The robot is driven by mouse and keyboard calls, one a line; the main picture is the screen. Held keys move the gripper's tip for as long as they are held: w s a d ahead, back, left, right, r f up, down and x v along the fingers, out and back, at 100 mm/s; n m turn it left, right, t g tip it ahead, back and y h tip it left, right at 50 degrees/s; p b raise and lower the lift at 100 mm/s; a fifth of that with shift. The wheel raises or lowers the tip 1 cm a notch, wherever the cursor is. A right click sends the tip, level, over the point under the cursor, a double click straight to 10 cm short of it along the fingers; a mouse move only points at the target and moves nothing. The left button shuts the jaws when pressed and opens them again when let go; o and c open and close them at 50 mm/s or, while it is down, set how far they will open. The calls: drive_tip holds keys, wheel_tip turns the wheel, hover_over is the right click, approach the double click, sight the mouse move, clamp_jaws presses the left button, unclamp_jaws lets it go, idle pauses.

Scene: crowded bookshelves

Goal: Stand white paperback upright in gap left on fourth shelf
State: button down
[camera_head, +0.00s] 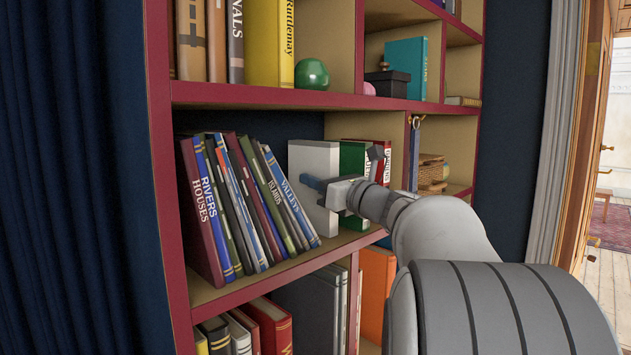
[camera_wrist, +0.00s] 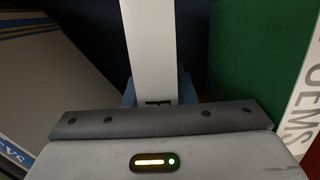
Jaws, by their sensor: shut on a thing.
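The white paperback (camera_head: 312,158) stands about upright in the gap on the shelf, between a leaning row and a green book. In the wrist view its white spine (camera_wrist: 150,45) faces me, between dark spaces on both sides. My gripper (camera_head: 322,190) is shut on the paperback from the front; its blue fingertips (camera_wrist: 158,92) show at the spine's sides.
Several books lean left of the gap, ending with the blue-grey Valleys book (camera_head: 291,200). The green book (camera_head: 352,160) and a red book (camera_head: 378,150) stand right of it. A maroon upright (camera_head: 163,150) bounds the shelf at left; another shelf with books lies below.

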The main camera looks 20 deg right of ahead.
drive_tip(key=c, duration=1.1)
unclamp_jaws()
drive_tip(key=shift+f, duration=0.1)
drive_tip(key=shift+r+b+v, duration=0.15)
drive_tip(key=shift+r+v, duration=0.1)
drive_tip(key=shift+v, duration=1.25)
drive_tip(key=shift+r+b+v, duration=0.15)
drive_tip(key=shift+r+v, duration=0.05)
drive_tip(key=shift+v, duration=1.25)
drive_tip(key=shift+r+b+v, duration=0.15)
drive_tip(key=shift+r+v, duration=0.1)
drive_tip(key=shift+v, duration=1.25)
drive_tip(key=shift+s, duration=0.1)
